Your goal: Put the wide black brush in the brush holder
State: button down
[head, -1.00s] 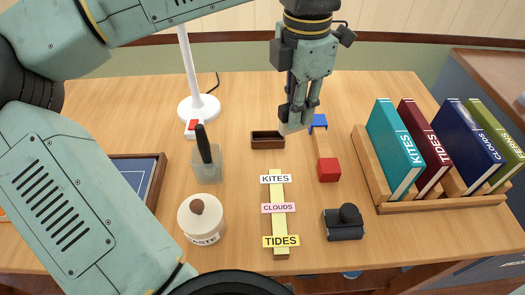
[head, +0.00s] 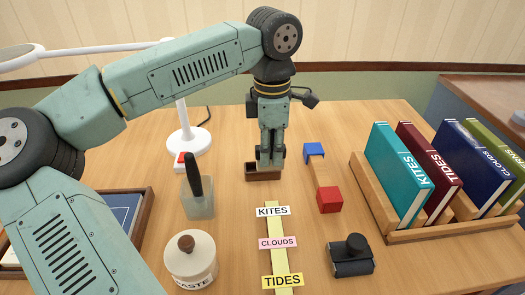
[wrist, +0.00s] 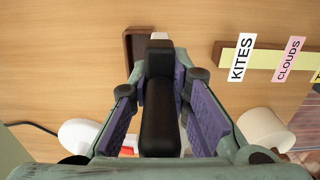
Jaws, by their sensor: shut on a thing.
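My gripper (head: 270,162) is shut on the wide black brush (wrist: 160,115), whose black handle runs between the fingers in the wrist view. A pale end shows at its far tip. In the head view the fingers largely hide the brush. The gripper is in front of or just over a small brown open box (head: 251,174); contact cannot be told. A clear cup (head: 199,206), which looks like the brush holder, stands to the left with another black-handled tool upright in it.
A paste jar (head: 191,262) stands in front of the cup, and a white lamp base (head: 186,142) behind it. A labelled yellow strip (head: 271,226), red block (head: 330,200), black roller-like tool (head: 352,258) and book rack (head: 400,236) lie to the right.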

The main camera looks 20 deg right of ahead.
jog(key=shift+w+a, duration=0.25)
jog(key=shift+w, duration=0.75)
jog(key=f, duration=0.1)
jog(key=f+p, duration=0.1)
jog(key=f, duration=0.1)
jog(key=shift+w+a, duration=0.1)
jog(key=shift+w, duration=0.25)
jog(key=shift+f, duration=0.4)
jog(key=shift+f, duration=0.25)
jog(key=c, duration=1.5)
grip_release()
jog(key=shift+r, duration=0.1)
notch_tip(320, 180, up, 12)
jog(key=shift+r+b, duration=0.15)
jog(key=shift+b, duration=0.15)
